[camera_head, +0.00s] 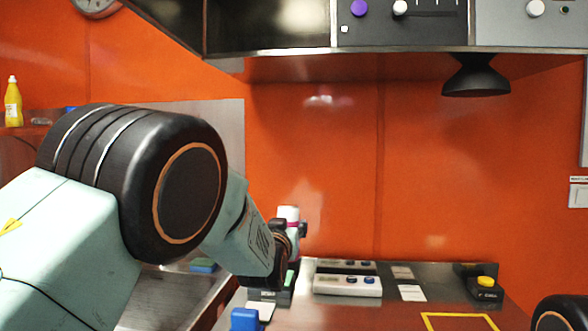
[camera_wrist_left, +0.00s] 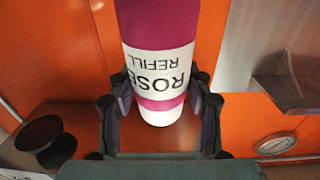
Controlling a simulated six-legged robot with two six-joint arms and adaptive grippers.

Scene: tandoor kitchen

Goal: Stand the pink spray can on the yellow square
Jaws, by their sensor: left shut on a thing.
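The pink spray can (camera_wrist_left: 160,60) has a magenta body and a white label reading ROSE REFILL, which appears inverted in the left wrist view. My left gripper (camera_wrist_left: 160,96) is shut on it, with a finger on each side. In the head view the can (camera_head: 288,213) shows only in part above the rear of the table, mostly behind my left gripper (camera_head: 291,232) and arm. The yellow square (camera_head: 460,315) is an outline on the table at the lower right, cut by the bottom edge. The can is apart from it, to its left. My right gripper is not in view.
White button panels (camera_head: 347,286) stand on the table between the can and the square. A black box with a yellow button (camera_head: 485,288) stands behind the square. A blue object (camera_head: 245,319) is at the front left. A dark lamp (camera_head: 476,77) hangs above.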

